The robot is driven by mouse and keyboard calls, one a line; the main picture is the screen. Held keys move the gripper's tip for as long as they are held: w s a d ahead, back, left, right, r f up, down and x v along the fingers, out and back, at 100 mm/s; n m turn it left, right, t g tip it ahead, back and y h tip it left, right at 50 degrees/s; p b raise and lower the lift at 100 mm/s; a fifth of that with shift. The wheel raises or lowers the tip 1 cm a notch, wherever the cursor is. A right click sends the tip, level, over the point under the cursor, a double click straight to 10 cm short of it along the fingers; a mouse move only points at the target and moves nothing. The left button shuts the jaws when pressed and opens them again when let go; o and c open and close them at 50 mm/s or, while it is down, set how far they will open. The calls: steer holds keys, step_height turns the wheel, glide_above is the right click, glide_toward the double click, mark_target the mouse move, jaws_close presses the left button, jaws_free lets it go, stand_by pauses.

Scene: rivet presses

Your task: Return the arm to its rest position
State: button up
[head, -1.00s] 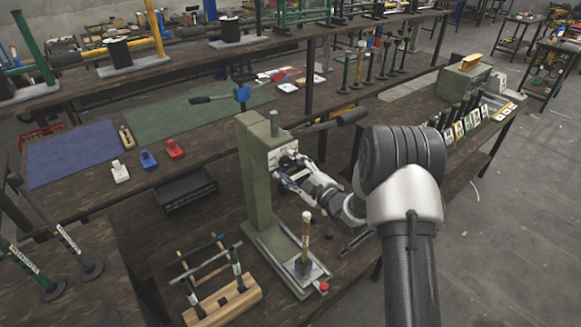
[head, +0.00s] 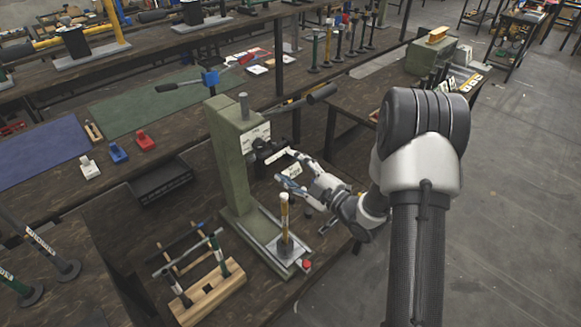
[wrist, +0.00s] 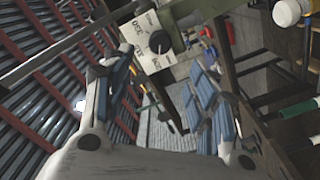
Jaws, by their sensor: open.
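My gripper (head: 279,169) is open and empty, at the right side of the green press (head: 228,165) in the head view. My arm reaches in from the right, bent at the elbow. Whether a finger touches the press cannot be told.
A yellow-and-white upright tool (head: 285,220) stands on the press's base plate, just below my gripper. A red button (head: 306,264) is at the plate's front corner. A wooden rack (head: 212,295) with hammers lies front left. Open floor (head: 510,190) is at the right.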

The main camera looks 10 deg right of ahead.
steer(key=shift+w+r, duration=0.1)
steer(key=d+r+m+g+h, duration=0.2)
steer(key=d+r+m+h, duration=0.15)
steer(key=r+h, duration=0.35)
steer(key=s+d+r+m+g+h, duration=0.2)
steer(key=s+r+m+h, duration=0.1)
steer(key=s+r+m, duration=0.3)
steer(key=s+a+m+g, duration=0.3)
steer(key=s, duration=1.1)
steer(key=s+a+m+g+y, duration=0.1)
steer(key=s+a+m+g, duration=0.2)
steer(key=s, duration=1.2)
steer(key=shift+a+r+m+g, duration=0.15)
steer(key=shift+a+m+g, duration=0.2)
steer(key=shift+a+g, duration=0.2)
